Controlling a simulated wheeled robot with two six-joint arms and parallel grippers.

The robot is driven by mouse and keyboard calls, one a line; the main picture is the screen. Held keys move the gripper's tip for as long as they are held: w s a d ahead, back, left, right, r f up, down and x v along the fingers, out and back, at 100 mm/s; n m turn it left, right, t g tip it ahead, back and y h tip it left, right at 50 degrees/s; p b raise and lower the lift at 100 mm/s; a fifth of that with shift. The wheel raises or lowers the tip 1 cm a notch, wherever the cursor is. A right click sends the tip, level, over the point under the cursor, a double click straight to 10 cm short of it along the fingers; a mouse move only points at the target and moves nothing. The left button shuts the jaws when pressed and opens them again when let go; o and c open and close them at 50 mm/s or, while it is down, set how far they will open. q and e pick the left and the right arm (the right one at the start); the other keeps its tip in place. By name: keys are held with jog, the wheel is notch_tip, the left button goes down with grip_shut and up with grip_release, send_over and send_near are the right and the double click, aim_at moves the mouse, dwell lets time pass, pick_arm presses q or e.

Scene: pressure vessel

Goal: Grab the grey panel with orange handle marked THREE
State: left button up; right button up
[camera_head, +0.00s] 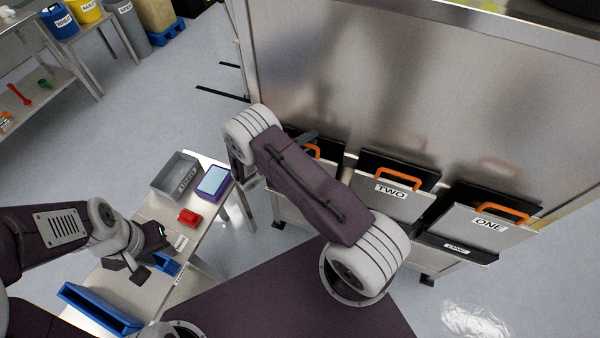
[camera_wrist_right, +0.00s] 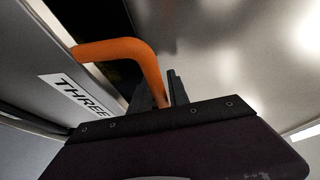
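The grey panel marked THREE (camera_wrist_right: 40,62) shows in the right wrist view, with its label and bent orange handle (camera_wrist_right: 150,68). In the head view my right arm hides most of this panel, and a bit of its orange handle (camera_head: 313,151) shows. My right gripper (camera_wrist_right: 160,92) is at the handle, with its dark fingers close on both sides of one handle leg. I cannot tell whether they are clamped on it. My left gripper (camera_head: 148,258) is above the low table at the left, its fingers apart and seemingly empty.
Panels TWO (camera_head: 392,200) and ONE (camera_head: 480,229), with orange handles, stand in the rack to the right under the metal vessel wall (camera_head: 410,90). The low table holds a grey bin (camera_head: 176,176), a purple-framed device (camera_head: 213,181), a red object (camera_head: 189,216) and a blue tray (camera_head: 98,309).

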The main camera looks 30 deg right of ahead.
jog(key=shift+s, duration=0.1)
grip_shut()
jog(key=shift+r, duration=0.1)
dwell(1.1)
